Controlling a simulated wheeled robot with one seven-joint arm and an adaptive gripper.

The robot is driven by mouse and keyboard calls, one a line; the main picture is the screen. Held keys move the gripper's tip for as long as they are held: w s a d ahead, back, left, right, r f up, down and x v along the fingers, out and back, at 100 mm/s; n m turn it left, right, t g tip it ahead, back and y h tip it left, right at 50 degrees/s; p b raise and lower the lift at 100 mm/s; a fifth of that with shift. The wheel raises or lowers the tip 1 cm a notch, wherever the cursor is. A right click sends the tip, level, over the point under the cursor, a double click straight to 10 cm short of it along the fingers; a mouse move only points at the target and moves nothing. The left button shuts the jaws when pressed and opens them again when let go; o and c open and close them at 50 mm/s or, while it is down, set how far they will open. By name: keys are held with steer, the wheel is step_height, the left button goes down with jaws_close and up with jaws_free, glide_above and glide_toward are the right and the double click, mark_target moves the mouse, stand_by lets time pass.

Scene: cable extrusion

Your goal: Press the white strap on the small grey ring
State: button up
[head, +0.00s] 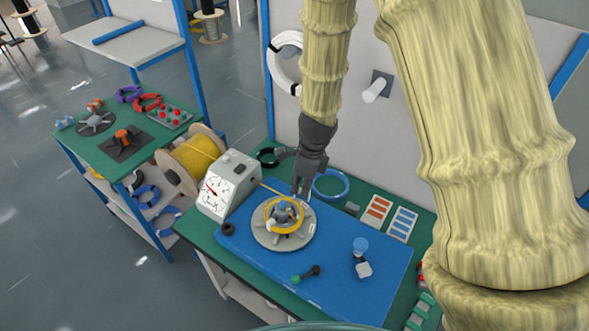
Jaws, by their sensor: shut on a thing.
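A coil of yellow cable (269,207) lies on a round grey plate (300,239) with a grey hub in its middle. A small white piece (269,225), perhaps the white strap, shows at the left of the coil; it is too small to tell. I cannot make out the small grey ring for certain among the grey parts of the hub. My gripper (301,192) points down at the back of the coil. It is shut where the yellow cable meets its fingertips; the grip itself is too small to see clearly.
A white dial box (229,184) stands left of the plate, with a yellow cable spool (194,158) behind. A blue ring (331,185) lies behind.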

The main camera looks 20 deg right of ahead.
steer(key=shift+s+a+f, duration=0.1)
step_height(320, 180, down, 5)
steer(key=b, duration=0.5)
steer(key=shift+s, duration=0.1)
steer(key=shift+f+b, duration=0.3)
steer(key=shift+b, duration=0.25)
steer(key=shift+s+f+b, duration=0.45)
steer(key=shift+s+b, duration=0.3)
steer(key=shift+b, duration=0.2)
steer(key=shift+w+f, duration=0.5)
steer(key=shift+s+r, duration=0.25)
steer(key=shift+s, duration=0.05)
steer(key=shift+w, duration=0.1)
